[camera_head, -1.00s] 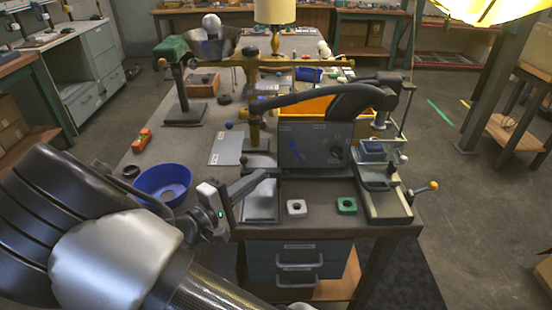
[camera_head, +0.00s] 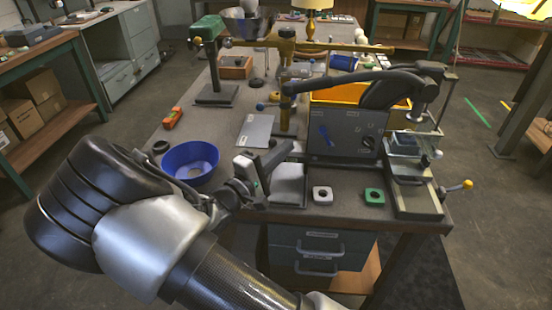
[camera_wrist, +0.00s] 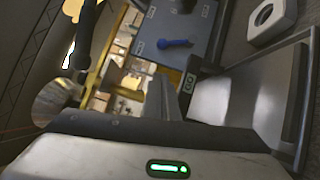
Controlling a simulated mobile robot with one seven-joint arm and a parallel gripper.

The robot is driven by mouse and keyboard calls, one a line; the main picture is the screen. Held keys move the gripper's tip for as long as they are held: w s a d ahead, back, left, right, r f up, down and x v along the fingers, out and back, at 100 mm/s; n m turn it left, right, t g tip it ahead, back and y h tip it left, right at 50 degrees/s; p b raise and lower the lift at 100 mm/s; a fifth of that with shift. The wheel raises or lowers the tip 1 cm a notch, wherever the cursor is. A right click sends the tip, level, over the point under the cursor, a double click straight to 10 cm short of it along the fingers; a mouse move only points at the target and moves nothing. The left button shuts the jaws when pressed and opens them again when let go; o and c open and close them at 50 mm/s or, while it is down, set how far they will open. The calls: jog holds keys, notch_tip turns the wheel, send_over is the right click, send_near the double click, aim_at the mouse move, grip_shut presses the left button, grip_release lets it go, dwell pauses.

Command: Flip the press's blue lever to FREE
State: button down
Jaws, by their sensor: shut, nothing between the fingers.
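The blue lever (camera_head: 326,134) sits on the left part of the upright grey panel (camera_head: 345,146) of the press. It slants from upper left to lower right in the head view. The blue lever also shows in the wrist view (camera_wrist: 177,43), near the top middle, lying almost level. My gripper (camera_head: 287,149) is shut and empty, left of the panel and apart from the lever.
The press's long black arm (camera_head: 345,80) reaches over the panel. A blue bowl (camera_head: 190,166) stands left of my gripper. A white nut-like part (camera_head: 323,195) and a green one (camera_head: 374,197) lie on the table in front of the panel. An orange bin (camera_head: 350,93) is behind it.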

aim_at(326, 139)
jog(key=x, duration=0.4)
jog(key=shift+f, duration=0.1)
jog(key=shift+d+r+b, duration=0.25)
jog(key=shift+d+b, duration=0.05)
jog(key=shift+d, duration=0.9)
jog(key=shift+w+d+r, duration=0.1)
jog(key=shift+d+r, duration=0.1)
jog(key=shift+d, duration=0.5)
jog(key=shift+a+r, duration=0.1)
